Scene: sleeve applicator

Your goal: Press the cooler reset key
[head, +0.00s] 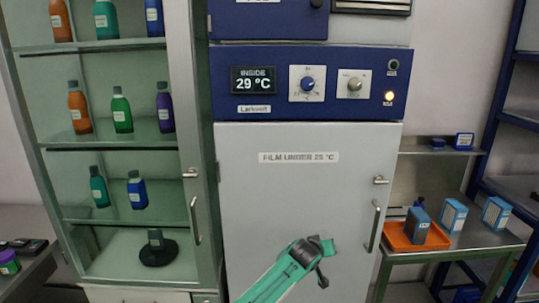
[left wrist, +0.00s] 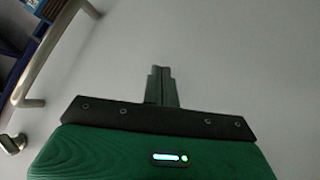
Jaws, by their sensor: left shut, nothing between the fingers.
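The cooler has a blue control panel (head: 228,80) above a pale door (head: 290,200). Its display (head: 254,79) reads "INSIDE 29 °C". A small round dark button (head: 393,64) with a tiny unreadable label sits at the panel's upper right; it looks like the reset key. My left gripper (head: 322,280) is low in front of the door, well below the panel. In the left wrist view its fingers (left wrist: 161,86) are together and empty, against the pale door surface. My right gripper is not in view.
Two knobs, one blue (head: 307,84) and one grey (head: 354,84), sit left of the button. The door handle (head: 374,226) sticks out right of my gripper. A glass cabinet with bottles stands left. A steel table with an orange tray (head: 434,238) stands right.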

